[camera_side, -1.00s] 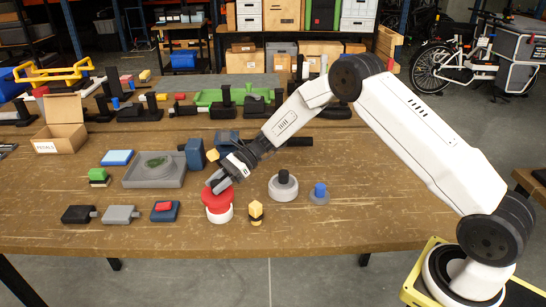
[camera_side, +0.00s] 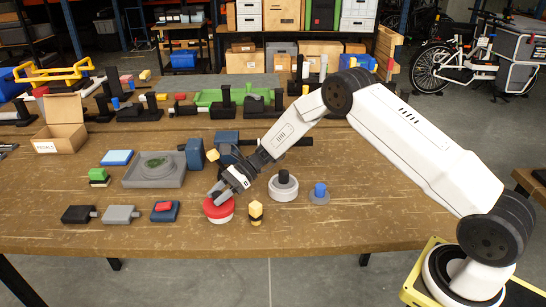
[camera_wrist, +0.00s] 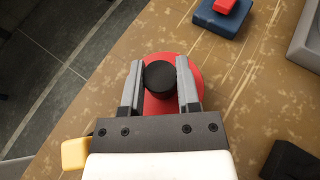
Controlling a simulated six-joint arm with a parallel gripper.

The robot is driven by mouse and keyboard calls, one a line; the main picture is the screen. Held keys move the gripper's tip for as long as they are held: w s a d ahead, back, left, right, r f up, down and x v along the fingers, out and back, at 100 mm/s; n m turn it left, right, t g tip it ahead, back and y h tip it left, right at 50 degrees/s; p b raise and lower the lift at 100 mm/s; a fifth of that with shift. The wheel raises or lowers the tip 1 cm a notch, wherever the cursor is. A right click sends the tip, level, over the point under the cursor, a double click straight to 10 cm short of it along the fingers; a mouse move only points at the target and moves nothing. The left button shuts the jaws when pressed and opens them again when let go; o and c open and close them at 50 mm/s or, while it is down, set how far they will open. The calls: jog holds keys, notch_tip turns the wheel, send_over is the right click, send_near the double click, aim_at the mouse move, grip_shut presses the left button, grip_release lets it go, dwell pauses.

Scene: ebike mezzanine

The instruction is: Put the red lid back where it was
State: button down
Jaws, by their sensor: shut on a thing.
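The red lid (camera_side: 216,210) rests on or just over a low white body (camera_side: 226,220) near the front middle of the table; whether it is fully seated I cannot tell. In the wrist view the red lid (camera_wrist: 195,68) shows as a disc with a black round knob (camera_wrist: 159,77) on top. My gripper (camera_side: 216,196) reaches down onto the lid from the upper right. In the wrist view my gripper (camera_wrist: 160,72) has its two grey fingers on either side of the knob, shut on it. The white body is hidden under the lid in the wrist view.
A white round pot with a black knob (camera_side: 283,187) and a blue-knobbed piece (camera_side: 320,193) are farther right. A blue block with red top (camera_side: 165,211) lies left. The table front is clear.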

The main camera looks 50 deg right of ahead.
jog(key=shift+f, duration=0.3)
jog(key=shift+c, duration=1.6)
grip_release()
jog(key=shift+r, duration=0.15)
jog(key=shift+r, duration=0.5)
jog(key=v, duration=1.2)
